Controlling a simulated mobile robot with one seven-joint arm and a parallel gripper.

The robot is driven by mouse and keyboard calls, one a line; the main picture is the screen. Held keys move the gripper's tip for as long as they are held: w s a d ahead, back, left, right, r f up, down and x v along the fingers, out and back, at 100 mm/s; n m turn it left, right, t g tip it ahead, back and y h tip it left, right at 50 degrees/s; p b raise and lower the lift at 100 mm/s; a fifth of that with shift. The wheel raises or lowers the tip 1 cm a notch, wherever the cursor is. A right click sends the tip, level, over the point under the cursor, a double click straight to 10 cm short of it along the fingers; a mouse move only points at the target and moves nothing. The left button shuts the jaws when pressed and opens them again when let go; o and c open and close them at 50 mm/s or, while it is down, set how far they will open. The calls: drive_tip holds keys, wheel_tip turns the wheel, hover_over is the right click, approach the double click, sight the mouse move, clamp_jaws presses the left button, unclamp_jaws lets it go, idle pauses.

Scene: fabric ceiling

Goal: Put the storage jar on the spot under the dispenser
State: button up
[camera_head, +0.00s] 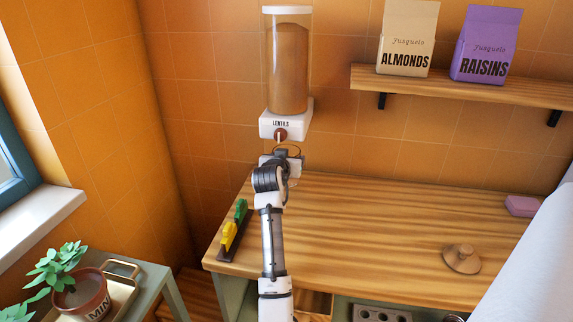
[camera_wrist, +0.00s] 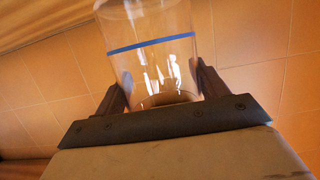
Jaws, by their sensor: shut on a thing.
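In the wrist view, the storage jar (camera_wrist: 150,42) is clear, with a blue line around it. My gripper (camera_wrist: 160,88) is shut on it, one finger on each side. In the head view, my gripper (camera_head: 280,160) is at the back left of the counter, just below the dispenser (camera_head: 287,70). The dispenser is labelled LENTILS and has a brown knob and a spout at its base. The jar is mostly hidden behind my arm there; a faint rim shows below the spout. I cannot tell whether the jar touches the counter. The spot under the dispenser is hidden.
The wooden counter (camera_head: 370,222) is mostly clear to the right. A wooden lid (camera_head: 462,258) and a pink block (camera_head: 522,206) lie there. A rack with yellow and green items (camera_head: 234,231) stands left of my arm. A shelf (camera_head: 470,85) holds almonds and raisins bags.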

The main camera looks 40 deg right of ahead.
drive_tip(key=shift+w+d, duration=0.1)
drive_tip(key=shift+d, duration=0.05)
drive_tip(key=shift+f+p, duration=0.8)
drive_tip(key=shift+f, duration=0.9)
drive_tip(key=shift+f, duration=0.1)
drive_tip(key=o, duration=0.8)
drive_tip(key=shift+f, duration=0.15)
drive_tip(key=o, duration=0.4)
